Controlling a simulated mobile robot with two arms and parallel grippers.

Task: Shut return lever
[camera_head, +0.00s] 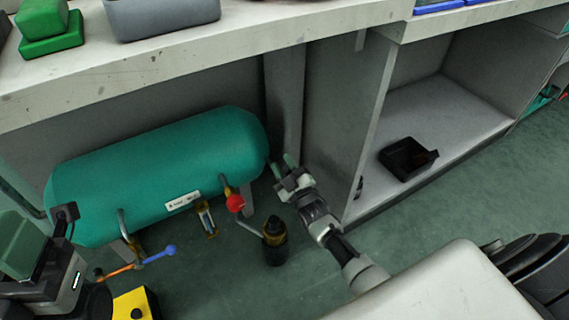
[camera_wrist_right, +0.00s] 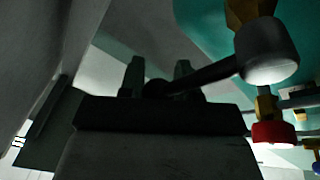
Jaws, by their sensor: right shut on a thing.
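The teal tank (camera_head: 155,170) lies under the bench. My right gripper (camera_head: 284,167) is at its right end. In the right wrist view the gripper (camera_wrist_right: 160,78) is shut on a dark lever (camera_wrist_right: 215,72). The lever runs right to a grey rounded hub (camera_wrist_right: 267,50) on a brass fitting. The gripper hides the lever's grip end, and the lever cannot be made out in the head view. Blue (camera_head: 160,254) and orange (camera_head: 117,271) levers are at the tank's lower left. My left gripper (camera_head: 62,214) is at the left edge, its jaws unclear beside a dark green block (camera_head: 20,246).
A red knob (camera_head: 235,203) sits on the tank's front, also in the wrist view (camera_wrist_right: 273,134). A dark bottle-like object (camera_head: 275,240) stands on the floor. A panel (camera_head: 345,120) stands right of my right gripper. A black bin (camera_head: 405,158) sits on the shelf beyond.

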